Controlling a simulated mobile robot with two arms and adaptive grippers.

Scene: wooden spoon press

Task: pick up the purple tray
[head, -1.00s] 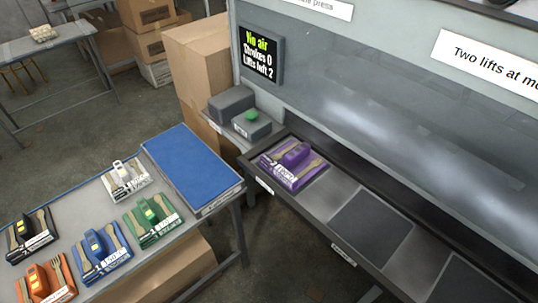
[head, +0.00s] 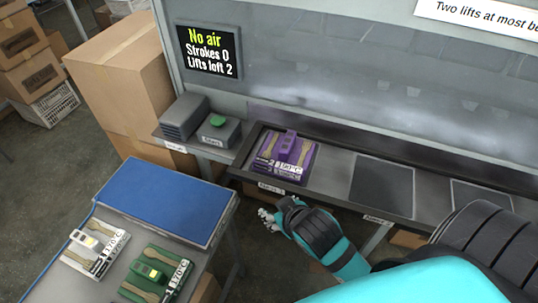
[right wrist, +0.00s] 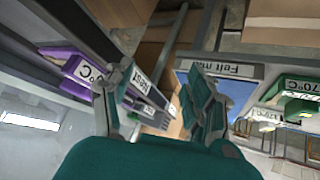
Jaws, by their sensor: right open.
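The purple tray (head: 302,158) sits at the left end of the press's dark shelf. It carries a purple block, wooden utensils and a printed label on its front. My right gripper (head: 268,218) is in front of and below the tray, just off the shelf's front edge, and apart from it. In the right wrist view the open, empty fingers (right wrist: 165,108) show with the purple tray (right wrist: 62,72) beyond them on the left. My left gripper is out of view.
A blue mat (head: 165,200) lies on the near table, with a white tray (head: 97,246) and a green tray (head: 157,274) beside it. A grey box with a green button (head: 218,131) stands left of the purple tray. The press screen (head: 208,51) reads "No air", "Strokes 0", "Lifts left 2".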

